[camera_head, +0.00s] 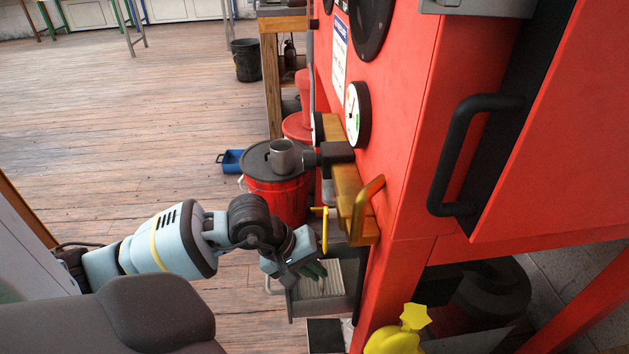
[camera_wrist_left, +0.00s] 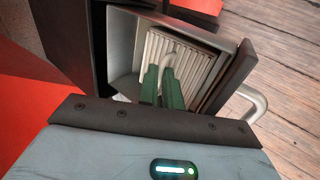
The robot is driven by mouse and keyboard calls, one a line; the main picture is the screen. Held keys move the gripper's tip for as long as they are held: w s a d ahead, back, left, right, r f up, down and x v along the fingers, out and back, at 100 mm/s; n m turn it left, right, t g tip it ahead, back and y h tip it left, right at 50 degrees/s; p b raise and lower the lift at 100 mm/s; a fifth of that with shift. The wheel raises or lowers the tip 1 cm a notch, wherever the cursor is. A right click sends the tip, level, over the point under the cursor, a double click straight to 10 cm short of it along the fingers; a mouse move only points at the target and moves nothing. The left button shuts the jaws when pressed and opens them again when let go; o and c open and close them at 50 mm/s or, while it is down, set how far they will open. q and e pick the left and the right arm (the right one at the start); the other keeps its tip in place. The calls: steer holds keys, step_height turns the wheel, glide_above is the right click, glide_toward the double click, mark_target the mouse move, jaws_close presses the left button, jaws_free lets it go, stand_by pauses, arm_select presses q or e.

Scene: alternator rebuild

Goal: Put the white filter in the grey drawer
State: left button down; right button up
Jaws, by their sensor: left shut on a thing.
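The white filter (camera_wrist_left: 203,68) is a pleated panel with a small pale loop handle. It sits within the walls of the open grey drawer (camera_wrist_left: 122,50), slightly tilted; whether it rests on the drawer floor I cannot tell. In the head view the filter (camera_head: 333,277) shows inside the drawer (camera_head: 325,306), which sticks out from the red machine. My left gripper (camera_wrist_left: 163,75) has dark green fingers shut on the filter's loop handle. In the head view the left gripper (camera_head: 318,271) reaches over the drawer from the left, hiding part of the filter. My right gripper is out of view.
The red machine (camera_head: 411,130) fills the right side, with a yellow handle (camera_head: 366,205) just above the drawer. A red bucket (camera_head: 278,196) with a dark lid stands behind my left arm. A blue tray (camera_head: 231,162) lies on the wooden floor, which is open at left.

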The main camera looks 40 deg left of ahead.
arm_select(q)
steer(key=shift+f, duration=0.1)
steer(key=c, duration=1.6)
jaws_free()
steer(key=shift+r, duration=0.2)
steer(key=p+v, duration=0.2)
steer(key=v, duration=0.8)
steer(key=shift+p+v, duration=0.45)
steer(key=shift+v, duration=0.5)
